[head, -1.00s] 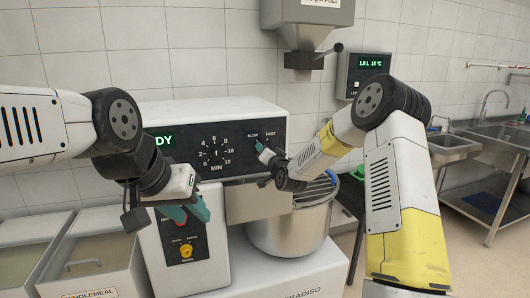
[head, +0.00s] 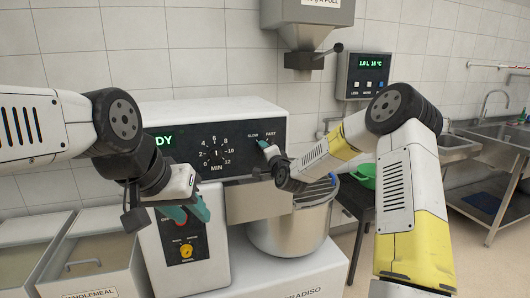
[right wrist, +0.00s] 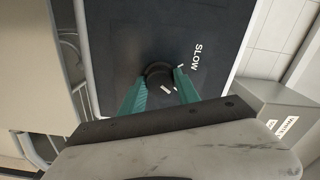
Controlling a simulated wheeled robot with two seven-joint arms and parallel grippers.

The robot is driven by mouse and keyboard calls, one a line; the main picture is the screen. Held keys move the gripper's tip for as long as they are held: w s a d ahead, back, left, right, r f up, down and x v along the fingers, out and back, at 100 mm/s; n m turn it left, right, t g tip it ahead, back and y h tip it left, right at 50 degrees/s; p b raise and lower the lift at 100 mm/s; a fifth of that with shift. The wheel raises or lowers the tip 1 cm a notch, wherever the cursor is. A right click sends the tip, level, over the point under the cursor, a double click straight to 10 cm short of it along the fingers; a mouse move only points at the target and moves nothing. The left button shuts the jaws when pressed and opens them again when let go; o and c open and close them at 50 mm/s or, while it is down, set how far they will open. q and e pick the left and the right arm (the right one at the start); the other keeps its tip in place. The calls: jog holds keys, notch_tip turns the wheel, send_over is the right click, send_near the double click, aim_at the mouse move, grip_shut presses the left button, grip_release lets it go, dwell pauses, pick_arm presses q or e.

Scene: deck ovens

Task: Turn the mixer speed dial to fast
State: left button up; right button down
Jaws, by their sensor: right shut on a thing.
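The mixer (head: 215,106) has a dark front panel with SLOW and FAST labels at its right end. My right gripper (head: 264,145) is at the speed dial under these labels and largely hides it in the head view. In the right wrist view, the green fingers of my right gripper (right wrist: 160,86) are shut on the round black speed dial (right wrist: 157,72), one on each side. A white mark shows on the dial, and SLOW is printed beside it. Which setting it points to is unclear. My left gripper (head: 190,213) is open and empty before the mixer's lower controls.
A steel bowl (head: 290,230) stands under the mixer head. A yellow knob (head: 186,251) is on the lower panel. A dispenser (head: 305,35) and a water meter (head: 362,75) hang on the wall. A green bowl (head: 364,173) is behind my right arm.

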dwell(0.3)
jog(key=c, duration=0.9)
grip_release()
jog(key=shift+s, duration=0.1)
jog(key=v, duration=0.7)
jog(key=shift+s+d, duration=0.1)
jog(key=shift+s, duration=0.15)
jog(key=shift+r, duration=0.1)
